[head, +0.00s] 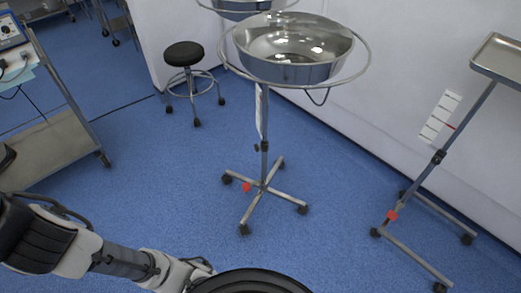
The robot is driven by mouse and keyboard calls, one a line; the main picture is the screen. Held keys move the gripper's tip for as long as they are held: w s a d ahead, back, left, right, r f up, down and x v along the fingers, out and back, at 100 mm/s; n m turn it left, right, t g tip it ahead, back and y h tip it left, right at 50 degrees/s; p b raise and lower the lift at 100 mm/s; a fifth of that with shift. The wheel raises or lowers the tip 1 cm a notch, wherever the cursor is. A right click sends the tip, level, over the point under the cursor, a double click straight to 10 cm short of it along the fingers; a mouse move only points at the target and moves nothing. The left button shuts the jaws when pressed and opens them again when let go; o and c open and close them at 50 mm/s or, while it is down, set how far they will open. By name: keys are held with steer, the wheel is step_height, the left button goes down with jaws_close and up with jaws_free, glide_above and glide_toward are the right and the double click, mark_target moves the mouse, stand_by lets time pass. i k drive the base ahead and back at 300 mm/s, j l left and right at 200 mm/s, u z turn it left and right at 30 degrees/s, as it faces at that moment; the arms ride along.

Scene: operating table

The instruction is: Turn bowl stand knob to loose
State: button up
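The bowl stand (264,125) stands upright on the blue floor at the centre of the head view, on a base of castored legs. A shiny steel bowl (291,70) sits in its top ring. A small dark knob (257,148) sticks out on the left of the pole's dark collar, below a white hanging strip. Whether the knob is loose or tight cannot be seen. My arm reaches in along the bottom left, well below and apart from the stand. My gripper is not visible.
A second bowl stand (243,10) is partly visible behind. A black stool (184,54) is at the back left, and a grey trolley (50,140) at the left. A tray stand (440,157) stands right, near the white wall. Blue floor around the bowl stand is mostly clear.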

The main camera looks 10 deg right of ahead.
mark_target(256, 148)
steer(key=j+z, duration=0.25)
steer(key=j, duration=0.15)
steer(key=i+j+z, duration=0.3)
steer(key=i+j, duration=0.4)
steer(key=i, duration=0.1)
